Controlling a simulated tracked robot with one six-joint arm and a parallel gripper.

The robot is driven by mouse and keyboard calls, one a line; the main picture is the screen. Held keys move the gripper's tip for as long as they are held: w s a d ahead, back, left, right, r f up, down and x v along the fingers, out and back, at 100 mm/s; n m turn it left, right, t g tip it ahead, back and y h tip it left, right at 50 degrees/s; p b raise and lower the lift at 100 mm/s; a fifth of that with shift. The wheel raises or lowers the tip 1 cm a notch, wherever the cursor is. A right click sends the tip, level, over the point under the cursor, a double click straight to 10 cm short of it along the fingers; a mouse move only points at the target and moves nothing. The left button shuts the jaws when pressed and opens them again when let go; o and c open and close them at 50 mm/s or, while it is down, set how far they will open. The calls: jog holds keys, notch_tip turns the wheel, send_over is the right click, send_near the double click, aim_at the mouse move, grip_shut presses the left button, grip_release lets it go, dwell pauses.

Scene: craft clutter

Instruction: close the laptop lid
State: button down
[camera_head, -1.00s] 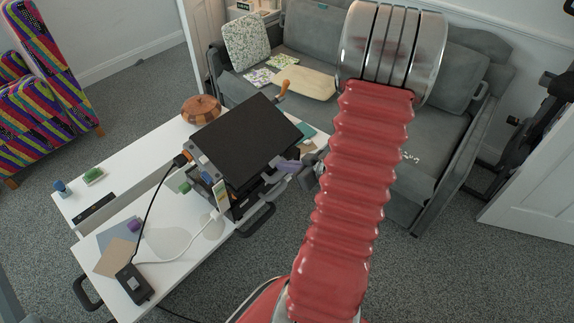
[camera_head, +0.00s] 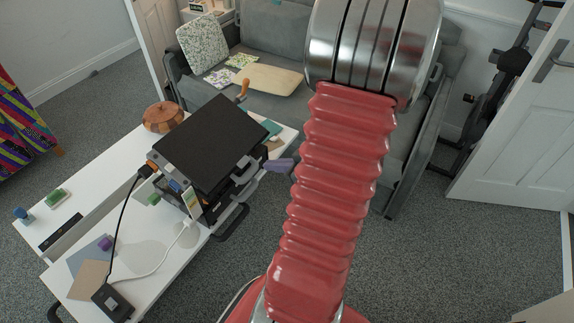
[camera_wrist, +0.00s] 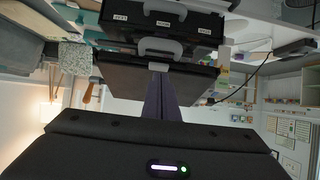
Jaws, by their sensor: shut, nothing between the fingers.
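The wrist view is upside down. There the fingers of my gripper (camera_wrist: 158,80) are together and empty, pointing at the dark case (camera_wrist: 125,74) with a handle; contact is unclear.
The white table (camera_head: 105,190) also holds a wooden pot (camera_head: 162,117), a black power box (camera_head: 112,303) with cables, and small blocks. A grey sofa (camera_head: 270,35) stands behind it. Carpet (camera_head: 430,260) is clear to the right.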

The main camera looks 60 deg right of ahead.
jog(key=v, duration=0.5)
jog(key=shift+s, duration=0.15)
dwell(0.7)
